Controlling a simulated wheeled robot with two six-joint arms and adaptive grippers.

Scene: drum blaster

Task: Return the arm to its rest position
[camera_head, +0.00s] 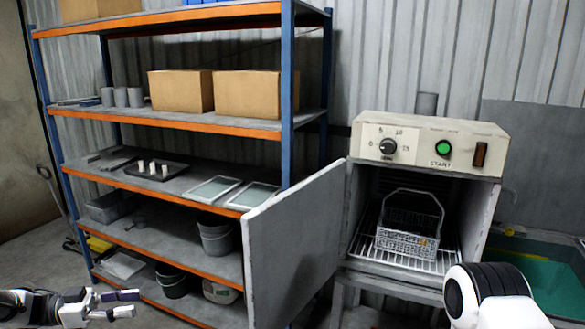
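My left gripper (124,304) is low at the left edge of the head view, in front of the shelf's lower levels. Its two fingers point right and are apart, with nothing visible between them. A white and black part of my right arm shows at the bottom right, in front of the cabinet's lower right corner. My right gripper is out of the picture. The blaster cabinet (483,230) stands at the right with its door (295,245) swung wide open to the left. A wire basket (408,240) with a raised handle sits on the rack inside.
A metal shelf (215,126) with orange edges holds cardboard boxes (181,92), cups, trays and buckets. The open door stands in front of the shelf's right end. The cabinet's top panel has a dial (388,146), a green START button (443,148) and a switch (480,154).

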